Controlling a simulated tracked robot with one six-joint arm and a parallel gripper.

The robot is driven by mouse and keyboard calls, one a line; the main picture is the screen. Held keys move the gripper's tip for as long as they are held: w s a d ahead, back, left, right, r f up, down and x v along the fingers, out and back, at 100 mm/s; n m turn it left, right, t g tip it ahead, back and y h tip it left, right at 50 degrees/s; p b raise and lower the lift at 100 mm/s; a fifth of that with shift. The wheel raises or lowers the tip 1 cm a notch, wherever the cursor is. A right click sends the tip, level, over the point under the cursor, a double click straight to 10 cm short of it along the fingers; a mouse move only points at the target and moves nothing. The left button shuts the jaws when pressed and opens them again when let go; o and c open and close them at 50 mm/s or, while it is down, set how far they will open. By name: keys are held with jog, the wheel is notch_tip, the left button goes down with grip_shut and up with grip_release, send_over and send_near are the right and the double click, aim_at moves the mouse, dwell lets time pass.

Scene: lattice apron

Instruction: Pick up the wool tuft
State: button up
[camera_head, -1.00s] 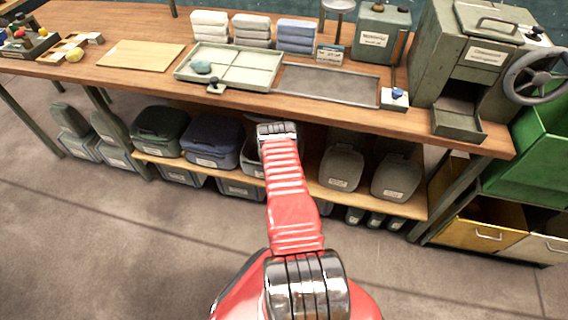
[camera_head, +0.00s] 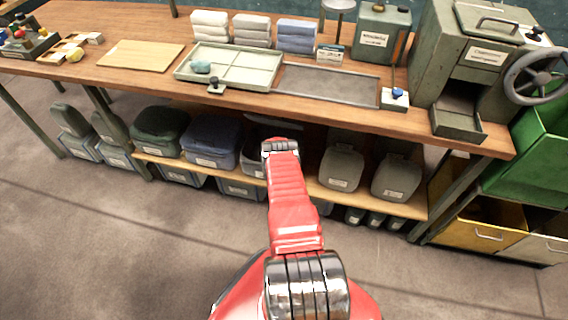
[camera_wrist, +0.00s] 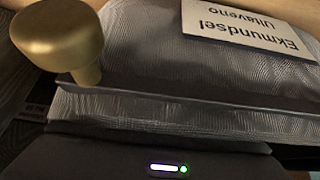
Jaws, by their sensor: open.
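A small blue-green tuft (camera_head: 202,66), which looks like the wool tuft, lies in the left part of a pale divided tray (camera_head: 262,82) on the workbench. My red arm reaches toward the bench front, and its visible end is below the tabletop edge, well apart from the tuft. My gripper's dark housing (camera_wrist: 165,158) shows at the bottom of the wrist view; its fingertips are not clearly seen. The tuft is not in the wrist view. That view shows a grey lidded bin (camera_wrist: 150,75) with an upside-down label, and a brass-coloured rounded piece at upper left.
A dark flat mat (camera_head: 328,84) lies right of the tray, a wooden board (camera_head: 140,56) left. Folded cloth stacks (camera_head: 252,31) stand behind the tray. A green-grey machine (camera_head: 470,70) stands at right. Lidded bins (camera_head: 212,142) fill the shelf below. Floor in front is clear.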

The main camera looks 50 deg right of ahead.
jog(key=shift+w+d+f, duration=0.1)
jog(key=shift+d+f, duration=0.15)
jog(key=shift+f, duration=0.15)
jog(key=shift+c, duration=0.2)
dwell(0.4)
jog(key=c, duration=1.1)
